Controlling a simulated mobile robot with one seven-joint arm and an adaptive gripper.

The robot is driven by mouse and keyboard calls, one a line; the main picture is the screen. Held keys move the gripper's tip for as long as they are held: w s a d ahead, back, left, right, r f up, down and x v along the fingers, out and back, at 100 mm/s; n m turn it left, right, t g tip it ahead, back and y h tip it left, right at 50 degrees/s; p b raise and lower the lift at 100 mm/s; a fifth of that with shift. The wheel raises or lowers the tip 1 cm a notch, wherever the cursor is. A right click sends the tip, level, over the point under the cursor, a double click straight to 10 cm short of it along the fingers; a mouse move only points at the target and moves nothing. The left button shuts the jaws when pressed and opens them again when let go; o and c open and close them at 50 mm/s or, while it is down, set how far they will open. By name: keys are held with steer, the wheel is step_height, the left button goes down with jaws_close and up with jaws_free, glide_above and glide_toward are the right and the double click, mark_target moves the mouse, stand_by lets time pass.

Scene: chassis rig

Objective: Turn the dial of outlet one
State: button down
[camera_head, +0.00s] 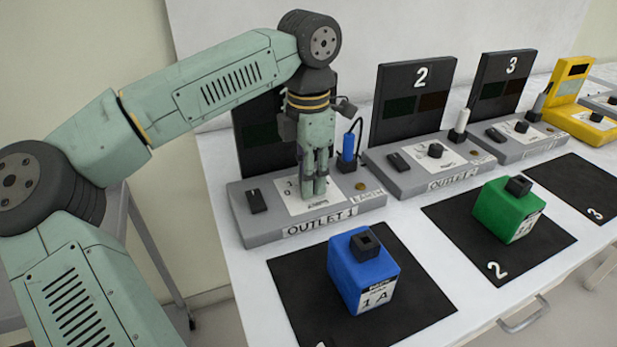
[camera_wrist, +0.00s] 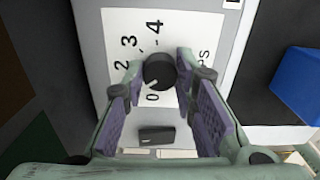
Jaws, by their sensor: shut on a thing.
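Outlet 1 is a grey box (camera_head: 255,230) with a dark back panel, labelled OUTLET 1. Its dial is hidden behind my fingers in the head view. In the wrist view the round black dial (camera_wrist: 159,71) sits on a white scale plate (camera_wrist: 120,28) with figures around it. A white mark on the dial's lower left edge lies close to the 0. My gripper (camera_head: 314,190) points down over the outlet. In the wrist view its two fingers (camera_wrist: 159,66) are on either side of the dial, shut on it.
A black rocker switch (camera_head: 257,201) and a blue plug (camera_head: 348,146) flank the scale plate. A blue block (camera_head: 350,272) stands on the black mat in front. Outlets 2 (camera_head: 415,183) and 3 (camera_head: 520,150), a green block (camera_head: 497,213) and a yellow device (camera_head: 585,125) are to the right.

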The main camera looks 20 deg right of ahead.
steer(key=shift+n, duration=0.3)
steer(key=c, duration=1.3)
jaws_free()
step_height(320, 180, up, 12)
